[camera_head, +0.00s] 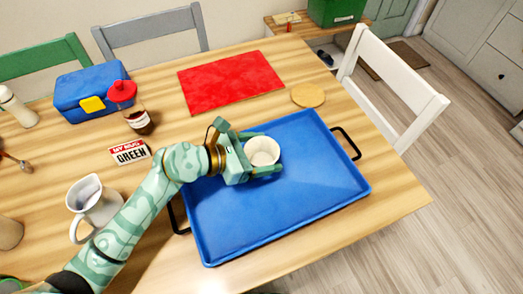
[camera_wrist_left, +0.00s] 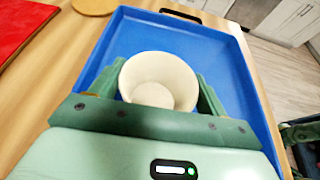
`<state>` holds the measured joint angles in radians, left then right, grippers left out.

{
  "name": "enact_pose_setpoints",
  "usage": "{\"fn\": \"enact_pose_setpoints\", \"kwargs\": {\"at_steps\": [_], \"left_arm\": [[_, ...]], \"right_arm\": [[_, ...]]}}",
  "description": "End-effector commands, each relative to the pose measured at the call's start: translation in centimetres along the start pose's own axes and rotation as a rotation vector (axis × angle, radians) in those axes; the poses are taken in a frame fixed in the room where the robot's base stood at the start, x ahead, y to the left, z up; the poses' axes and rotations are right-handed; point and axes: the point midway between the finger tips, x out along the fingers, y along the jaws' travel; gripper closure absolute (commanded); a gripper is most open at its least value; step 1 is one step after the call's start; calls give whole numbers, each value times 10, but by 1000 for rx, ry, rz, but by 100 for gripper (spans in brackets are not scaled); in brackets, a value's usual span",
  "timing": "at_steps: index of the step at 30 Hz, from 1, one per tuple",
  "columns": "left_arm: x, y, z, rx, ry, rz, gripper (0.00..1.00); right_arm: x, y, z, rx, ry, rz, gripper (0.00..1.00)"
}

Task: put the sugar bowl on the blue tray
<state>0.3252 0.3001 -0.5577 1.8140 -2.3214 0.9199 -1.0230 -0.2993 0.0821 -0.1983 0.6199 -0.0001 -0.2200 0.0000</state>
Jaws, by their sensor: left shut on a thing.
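The sugar bowl (camera_head: 262,151) is a small white round bowl, open at the top. My left gripper (camera_head: 264,154) is shut on it, with one green finger on each side. The bowl is upright over the blue tray (camera_head: 290,215), toward its back left part. I cannot tell whether its base touches the tray. In the left wrist view the bowl (camera_wrist_left: 158,82) sits between the fingers, its inside empty, with the blue tray (camera_wrist_left: 225,55) around it.
A white jug (camera_head: 95,205), a red-capped bottle (camera_head: 132,105) and a sign card (camera_head: 130,152) stand left of my arm. A red mat (camera_head: 230,82) and a round coaster (camera_head: 308,96) lie behind the tray. The tray's front and right parts are clear.

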Motion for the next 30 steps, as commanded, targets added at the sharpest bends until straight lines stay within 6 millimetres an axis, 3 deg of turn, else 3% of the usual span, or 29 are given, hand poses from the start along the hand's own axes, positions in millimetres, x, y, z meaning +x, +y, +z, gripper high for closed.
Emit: {"fn": "enact_pose_setpoints", "kwargs": {"at_steps": [4,5,7,18,30], "left_arm": [[1,0,-2,0,-1,1,54],[1,0,-3,0,0,0,22],[1,0,-2,0,0,0,3],[-4,0,1,1,1,1,3],[-91,0,1,2,4,2,3]], "right_arm": [[1,0,0,0,-1,0,64],[1,0,0,0,-1,0,64],[1,0,0,0,0,0,64],[-2,-1,-1,-1,3,-1,64],[-24,-1,-10,-1,25,3,64]]}}
